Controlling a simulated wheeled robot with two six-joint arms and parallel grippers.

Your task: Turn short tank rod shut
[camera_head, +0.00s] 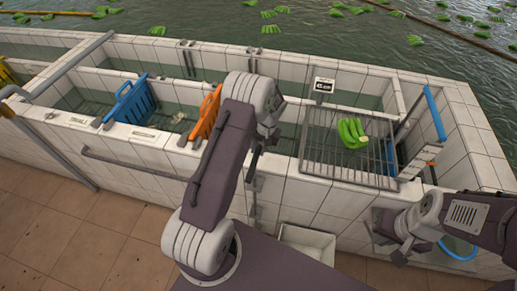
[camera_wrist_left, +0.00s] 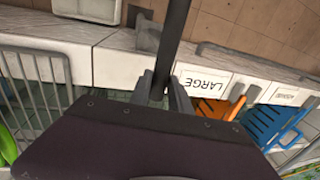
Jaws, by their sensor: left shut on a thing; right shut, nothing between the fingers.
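A dark grey rod (camera_wrist_left: 176,35) runs from the top of the left wrist view down to my left gripper (camera_wrist_left: 165,90). The gripper's two fingers are shut around it, beside the tiled wall top. A sign reading LARGE (camera_wrist_left: 203,82) is on the wall just right of the rod. In the head view my left gripper (camera_head: 260,147) is mostly hidden behind its own wrist, over the front wall of the tanks. My right gripper (camera_head: 399,257) is shut and empty at lower right, in front of the tank wall. The rod's lower end is hidden by the gripper.
White-tiled tanks (camera_head: 335,196) hold water. An orange gate (camera_head: 206,113) and a blue gate (camera_head: 133,102) stand left of my left arm. A grey rail (camera_head: 130,166) runs along the front wall. A white tray (camera_head: 308,240) sits below.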

